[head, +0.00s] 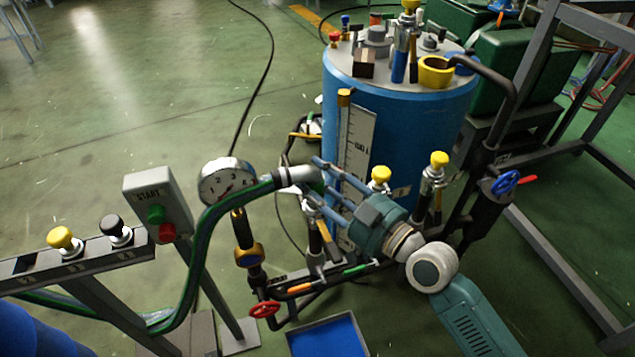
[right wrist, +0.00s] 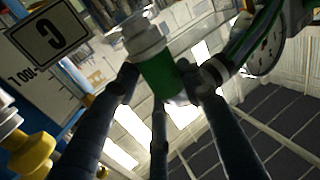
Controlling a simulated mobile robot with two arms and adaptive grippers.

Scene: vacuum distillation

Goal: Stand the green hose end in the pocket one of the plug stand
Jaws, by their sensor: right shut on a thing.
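The green hose end (head: 313,179) is held by my right gripper (head: 322,180), left of the blue vessel and above the floor. In the right wrist view the gripper (right wrist: 160,82) has its dark fingers around the green sleeve (right wrist: 160,78), with a pale fitting (right wrist: 145,38) beyond it. A green hose (head: 205,240) runs from the pale collar (head: 295,175) past the gauge and down to the left. The plug stand (head: 85,262) is a grey rail at left, bearing a yellow plug (head: 62,239) and a black plug (head: 115,229). My left gripper is out of view.
The gauge (head: 226,183) and START box (head: 156,205) stand between plug stand and gripper. The blue vessel (head: 400,125) is behind the gripper. Pipes with yellow-topped fittings (head: 438,160) and a red valve handle (head: 264,309) surround it. Open floor (head: 120,90) lies upper left.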

